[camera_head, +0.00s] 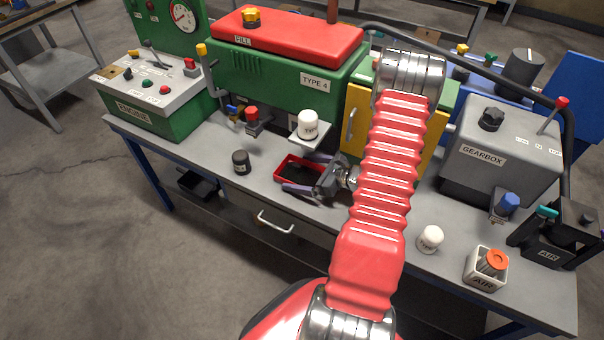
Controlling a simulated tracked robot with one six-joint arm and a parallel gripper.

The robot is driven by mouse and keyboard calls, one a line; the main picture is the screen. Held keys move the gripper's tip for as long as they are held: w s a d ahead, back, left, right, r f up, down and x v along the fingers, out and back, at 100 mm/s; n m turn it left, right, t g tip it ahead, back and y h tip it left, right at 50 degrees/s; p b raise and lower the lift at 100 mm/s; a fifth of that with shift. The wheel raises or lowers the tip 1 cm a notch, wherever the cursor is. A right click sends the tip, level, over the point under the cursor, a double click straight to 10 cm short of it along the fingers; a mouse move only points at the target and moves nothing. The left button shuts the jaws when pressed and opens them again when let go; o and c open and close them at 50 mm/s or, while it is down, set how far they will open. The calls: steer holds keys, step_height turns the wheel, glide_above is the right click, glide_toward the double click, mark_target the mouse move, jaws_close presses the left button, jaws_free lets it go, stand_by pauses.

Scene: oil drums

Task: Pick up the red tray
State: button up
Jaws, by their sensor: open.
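The red tray (285,163) is a small rectangular tray with a dark inside. It lies on the grey workbench (215,150) in front of the green machine. My gripper (292,188) is at the tray's front right, with its purple-grey fingers apart. One finger shows at the tray's front edge and the other lies over or beside its right side. I cannot tell whether either finger touches the tray. My gripper and wrist hide part of the tray's right side.
A black cap (241,162) stands left of the tray. A white filter (308,125) sits on a ledge behind it. Another white filter (430,239) and a white AIR box (485,268) stand at the right. The grey gearbox (500,150) and green machine (270,95) fill the back.

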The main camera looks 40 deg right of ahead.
mark_target(303, 177)
steer(key=shift+c, duration=0.3)
steer(key=c, duration=0.9)
steer(key=shift+r, duration=0.1)
steer(key=shift+r, duration=1.65)
steer(key=shift+s+d, duration=0.1)
steer(key=shift+s, duration=0.05)
steer(key=s+d, duration=0.2)
steer(key=s, duration=0.3)
steer(key=s+d, duration=0.2)
steer(key=s, duration=0.4)
steer(key=s+d, duration=0.2)
steer(key=s, duration=0.3)
steer(key=shift+s, duration=0.4)
